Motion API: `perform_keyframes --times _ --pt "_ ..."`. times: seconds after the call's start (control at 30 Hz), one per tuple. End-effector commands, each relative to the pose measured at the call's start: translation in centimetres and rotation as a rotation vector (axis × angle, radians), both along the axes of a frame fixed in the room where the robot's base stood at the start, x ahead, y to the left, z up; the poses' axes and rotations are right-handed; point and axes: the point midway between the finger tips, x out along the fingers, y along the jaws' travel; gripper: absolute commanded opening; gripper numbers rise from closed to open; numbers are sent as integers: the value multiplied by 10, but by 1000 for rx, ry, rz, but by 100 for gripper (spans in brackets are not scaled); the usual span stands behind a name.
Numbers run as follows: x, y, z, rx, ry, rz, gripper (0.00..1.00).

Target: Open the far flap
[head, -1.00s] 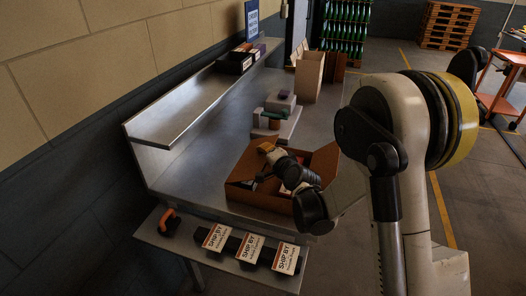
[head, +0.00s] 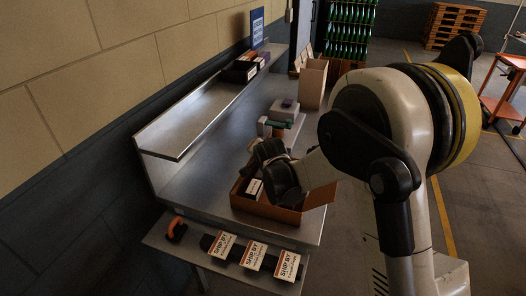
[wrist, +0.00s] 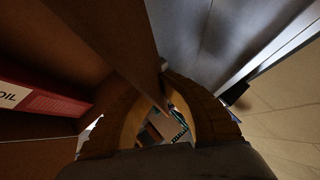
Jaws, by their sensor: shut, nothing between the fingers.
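An open brown carton (head: 262,209) stands on the steel bench; one flap (head: 320,196) sticks out at its right side. My wrist covers its far side in the head view, so the far flap cannot be made out there. In the wrist view a brown cardboard panel (wrist: 110,35) runs down to my gripper (wrist: 165,80); I cannot tell if it is the far flap or a wall. The orange-brown fingers are shut with nothing between them, the tips close against the panel's edge.
The bench (head: 195,190) is bare left of the carton. A small grey device (head: 284,112) and an upright open cardboard box (head: 313,85) stand behind it. A raised shelf (head: 190,120) runs along the wall. A front ledge holds several "SHIP BY" cards (head: 253,254) and an orange-handled tool (head: 176,229).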

Motion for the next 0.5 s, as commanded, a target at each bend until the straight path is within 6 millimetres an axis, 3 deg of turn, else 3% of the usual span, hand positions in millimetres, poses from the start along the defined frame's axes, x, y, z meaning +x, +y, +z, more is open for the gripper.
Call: perform_keyframes --times 0.5 --pt "15 37 13 -456 186 2 0"
